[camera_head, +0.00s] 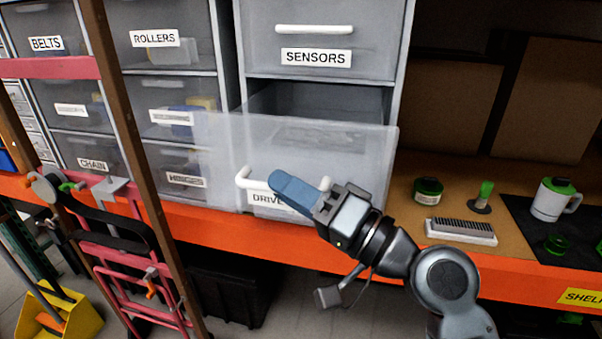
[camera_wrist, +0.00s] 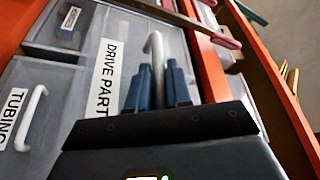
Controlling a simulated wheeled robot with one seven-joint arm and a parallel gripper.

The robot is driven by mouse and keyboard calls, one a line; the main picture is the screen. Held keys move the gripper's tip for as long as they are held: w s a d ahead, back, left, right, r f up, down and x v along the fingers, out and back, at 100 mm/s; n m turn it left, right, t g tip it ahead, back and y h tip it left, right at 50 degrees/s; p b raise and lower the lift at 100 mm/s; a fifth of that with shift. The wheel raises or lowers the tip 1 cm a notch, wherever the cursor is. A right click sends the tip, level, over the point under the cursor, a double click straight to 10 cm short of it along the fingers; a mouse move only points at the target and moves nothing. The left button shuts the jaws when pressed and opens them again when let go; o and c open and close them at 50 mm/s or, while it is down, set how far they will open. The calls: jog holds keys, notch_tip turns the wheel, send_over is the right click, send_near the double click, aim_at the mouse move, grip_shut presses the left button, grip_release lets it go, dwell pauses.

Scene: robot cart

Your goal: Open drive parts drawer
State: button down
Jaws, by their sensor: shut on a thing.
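The drive parts drawer (camera_head: 350,160) is a translucent grey drawer at the bottom of the cabinet column, under the sensors drawer. It stands pulled out, with its inside showing behind its front panel. Its white handle (camera_head: 243,178) runs across the front above the drive parts label (camera_head: 260,198), which my gripper partly hides. My gripper (camera_head: 280,182) has blue fingers and is shut on this handle. In the wrist view the handle (camera_wrist: 154,45) passes between the two blue fingers of my gripper (camera_wrist: 160,72), beside the label (camera_wrist: 107,75).
The closed sensors drawer (camera_head: 310,35) is above. A pink hand truck (camera_head: 115,240) and a brown post (camera_head: 140,150) stand to the left. To the right, the orange-edged shelf holds a brush (camera_head: 460,231), a green-lidded jar (camera_head: 428,190) and a white mug (camera_head: 552,199).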

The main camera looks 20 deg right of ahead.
jog(key=shift+s+a, duration=0.3)
jog(key=shift+s, duration=0.2)
jog(key=c, duration=1.4)
grip_release()
jog(key=b+v, duration=0.2)
jog(key=v, duration=0.5)
jog(key=shift+s+d, duration=0.25)
jog(key=shift+s, duration=0.05)
jog(key=shift+f, duration=0.1)
